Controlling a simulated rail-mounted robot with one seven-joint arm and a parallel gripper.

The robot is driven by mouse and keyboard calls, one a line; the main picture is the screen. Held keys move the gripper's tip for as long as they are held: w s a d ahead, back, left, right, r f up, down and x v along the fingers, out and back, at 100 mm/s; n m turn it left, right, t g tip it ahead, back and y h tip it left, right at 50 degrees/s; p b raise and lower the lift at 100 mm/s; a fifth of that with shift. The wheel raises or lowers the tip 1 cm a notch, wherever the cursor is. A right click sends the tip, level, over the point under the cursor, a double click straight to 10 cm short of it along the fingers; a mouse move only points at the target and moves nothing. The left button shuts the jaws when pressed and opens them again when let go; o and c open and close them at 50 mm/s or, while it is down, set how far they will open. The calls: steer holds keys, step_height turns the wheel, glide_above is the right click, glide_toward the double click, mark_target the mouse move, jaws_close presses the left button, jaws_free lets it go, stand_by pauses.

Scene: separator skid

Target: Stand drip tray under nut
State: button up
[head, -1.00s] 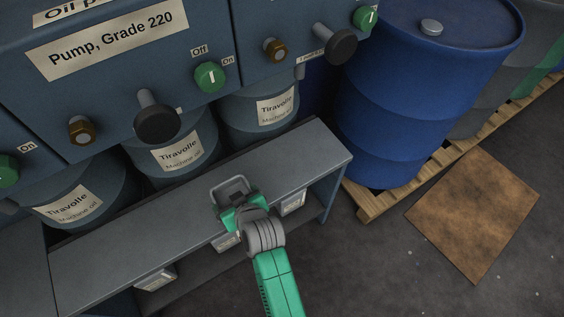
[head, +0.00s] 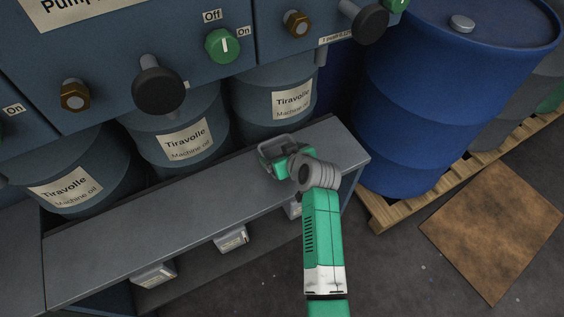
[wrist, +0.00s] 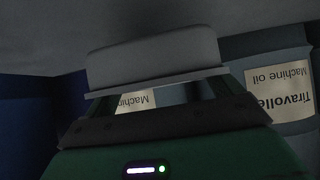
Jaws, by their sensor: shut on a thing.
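My gripper (head: 284,158) is shut on a small grey drip tray (head: 272,146), over the right part of the grey bench (head: 190,220). The tray also shows in the wrist view as a pale block (wrist: 155,62) across the jaws. I cannot tell whether it touches the bench top. Two brass hex nuts stick out of the blue panel: one at the left (head: 75,95), one at the upper right (head: 297,23). The tray is below the right one in the picture, nearer to it than to the left one.
Black-knobbed valves (head: 159,90) and a green switch (head: 222,45) jut from the panel. Labelled oil drums (head: 182,140) stand behind the bench. Labelled bins (head: 231,239) sit under it. A large blue drum (head: 425,95) on a pallet (head: 400,208) stands right. The bench's left and middle are clear.

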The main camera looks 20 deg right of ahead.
step_height(320, 180, down, 3)
steer(key=shift+f+b, duration=0.15)
steer(key=shift+b, duration=0.65)
steer(key=shift+f, duration=0.15)
steer(key=o, duration=0.8)
steer(key=shift+c, duration=0.2)
steer(key=shift+r, duration=0.35)
steer(key=a+p+v, duration=0.1)
steer(key=p+v, duration=0.4)
steer(key=v, duration=0.6)
steer(key=shift+s+d+r+p, duration=0.15)
steer(key=shift+s+d+p, duration=0.2)
steer(key=shift+d, duration=0.15)
